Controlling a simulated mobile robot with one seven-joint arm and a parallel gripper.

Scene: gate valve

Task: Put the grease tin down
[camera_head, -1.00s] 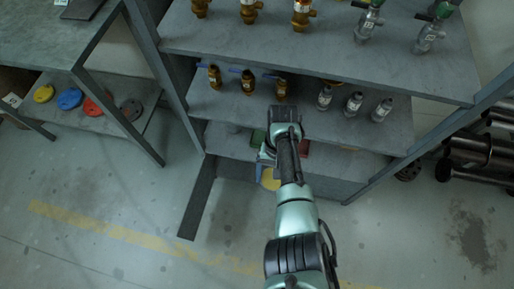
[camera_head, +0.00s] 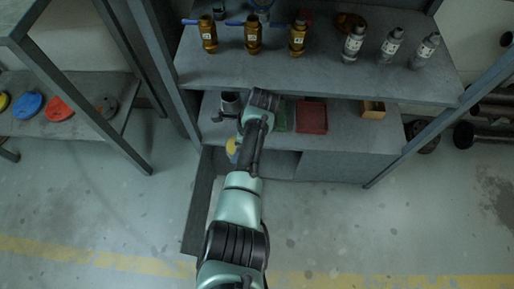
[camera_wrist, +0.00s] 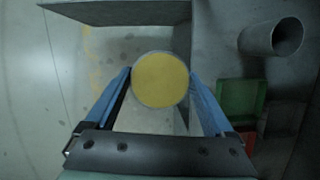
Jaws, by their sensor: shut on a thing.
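The grease tin (camera_wrist: 160,80) is round with a yellow top. In the wrist view it sits between the two blue fingers of my gripper (camera_wrist: 160,88), which is shut on it. In the head view the tin (camera_head: 232,147) shows as a small yellow patch beside my wrist, partly hidden by the arm. My gripper (camera_head: 233,146) is mostly hidden there, in front of the lower part of the shelf unit. Floor shows around the tin in the wrist view, and it appears held above the floor.
A lower shelf (camera_head: 345,125) carries a grey cylinder (camera_head: 230,103), a green tray (camera_head: 281,115), a red tray (camera_head: 312,116) and a small yellow-brown box (camera_head: 373,109). Brass and grey valves stand on the shelf above (camera_head: 320,75). A dark panel (camera_head: 203,205) projects at the left. Open floor lies in front.

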